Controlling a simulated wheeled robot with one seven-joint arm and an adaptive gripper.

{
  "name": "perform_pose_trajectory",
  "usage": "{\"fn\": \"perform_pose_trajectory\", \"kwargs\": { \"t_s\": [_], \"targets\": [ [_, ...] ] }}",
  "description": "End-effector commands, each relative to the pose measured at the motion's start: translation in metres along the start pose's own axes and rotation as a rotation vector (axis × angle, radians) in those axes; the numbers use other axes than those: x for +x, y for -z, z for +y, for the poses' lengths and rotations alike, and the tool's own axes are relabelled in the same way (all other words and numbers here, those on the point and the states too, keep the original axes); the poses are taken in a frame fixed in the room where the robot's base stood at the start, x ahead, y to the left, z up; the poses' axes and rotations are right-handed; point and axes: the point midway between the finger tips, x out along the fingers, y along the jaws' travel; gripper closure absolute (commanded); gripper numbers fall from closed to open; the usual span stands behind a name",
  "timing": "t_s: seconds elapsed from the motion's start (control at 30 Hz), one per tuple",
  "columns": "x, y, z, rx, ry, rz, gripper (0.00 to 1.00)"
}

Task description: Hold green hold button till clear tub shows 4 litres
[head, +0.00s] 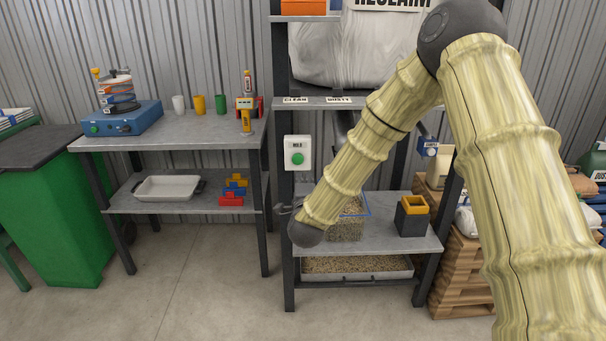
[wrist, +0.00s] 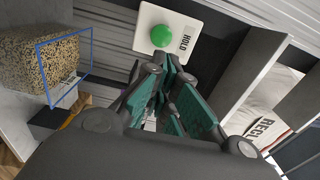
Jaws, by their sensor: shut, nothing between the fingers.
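The green hold button (head: 297,159) sits on a white plate marked HOLD, fixed to the dark post of the shelf unit. In the wrist view the button (wrist: 161,36) shows just beyond my fingertips, a little to the left of them. My gripper (wrist: 172,66) is shut and empty, and I see a gap between it and the button. In the head view my gripper (head: 287,209) is mostly hidden by my arm, below the button. The clear tub (head: 345,229) stands on the middle shelf with pale granules in it. It also shows in the wrist view (wrist: 45,70). Its litre marks are unreadable.
A tray of granules (head: 358,267) lies on the shelf below. A workbench (head: 180,135) with a blue machine and cups stands left. The floor in front is clear.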

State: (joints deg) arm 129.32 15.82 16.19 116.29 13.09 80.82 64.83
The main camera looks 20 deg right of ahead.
Motion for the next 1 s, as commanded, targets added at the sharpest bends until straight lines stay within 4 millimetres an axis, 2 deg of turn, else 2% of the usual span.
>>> {"fn": "perform_pose_trajectory", "kwargs": {
  "t_s": [0.1, 0.27, 1.0],
  "targets": [
    [-0.012, -0.001, 0.000, 0.000, 0.000, -0.001, 1.00],
    [-0.020, -0.002, 0.000, -0.001, 0.000, -0.002, 1.00],
    [-0.021, -0.003, 0.002, -0.004, -0.003, -0.005, 1.00]
  ]
}}
